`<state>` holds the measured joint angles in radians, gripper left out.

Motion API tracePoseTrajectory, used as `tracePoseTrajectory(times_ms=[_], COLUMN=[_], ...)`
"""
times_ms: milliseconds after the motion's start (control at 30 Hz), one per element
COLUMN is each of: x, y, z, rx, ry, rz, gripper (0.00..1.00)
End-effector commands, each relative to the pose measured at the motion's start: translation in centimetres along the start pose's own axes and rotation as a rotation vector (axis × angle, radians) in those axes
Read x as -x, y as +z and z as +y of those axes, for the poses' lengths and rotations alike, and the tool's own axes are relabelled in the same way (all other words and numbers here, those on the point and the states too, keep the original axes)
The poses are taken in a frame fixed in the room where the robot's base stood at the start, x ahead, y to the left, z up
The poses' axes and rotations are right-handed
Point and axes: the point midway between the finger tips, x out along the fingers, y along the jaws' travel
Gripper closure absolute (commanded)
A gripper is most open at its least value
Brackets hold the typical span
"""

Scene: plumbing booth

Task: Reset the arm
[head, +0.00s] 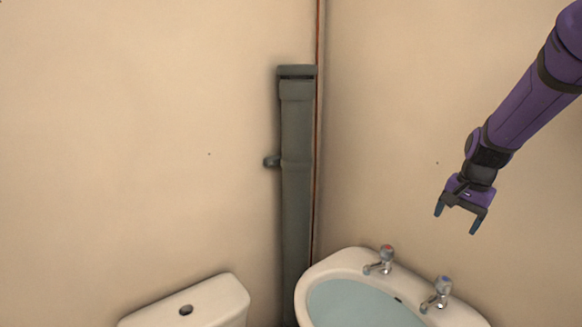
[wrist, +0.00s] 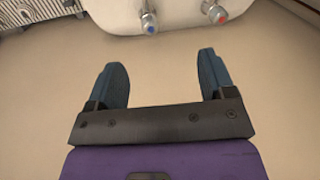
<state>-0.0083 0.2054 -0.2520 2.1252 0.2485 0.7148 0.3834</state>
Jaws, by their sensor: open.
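My purple arm reaches in from the upper right of the head view. My gripper (head: 456,221) is at its end, pointing down, open and with nothing between its fingers. It hangs in front of the right wall, above the right side of the sink and clear of it. In the wrist view, the two blue-grey fingers of my gripper (wrist: 163,82) are spread apart, with only plain wall-coloured surface between them.
A white sink (head: 325,272) with a red-marked tap (head: 382,260) and a blue-marked tap (head: 438,294) stands below. A grey pipe (head: 296,190) runs up the corner. A white toilet cistern (head: 200,303) is at lower left. The wall space around my gripper is free.

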Motion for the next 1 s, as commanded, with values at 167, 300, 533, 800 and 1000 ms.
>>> tracePoseTrajectory(times_ms=[167,300,533,800,1000], x=[5.1,8.4,12.7,16.1,17.2], y=[4.0,7.2,12.6,18.8,22.6], z=[0.5,1.3,3.4,6.8,9.5], rx=[0.131,0.234,0.406,0.602,0.728], ry=[-0.048,-0.074,-0.099,-0.1,-0.08], rz=[0.03,0.059,0.121,0.214,0.286], gripper=[0.24,0.24,0.24,0.24,0.24])
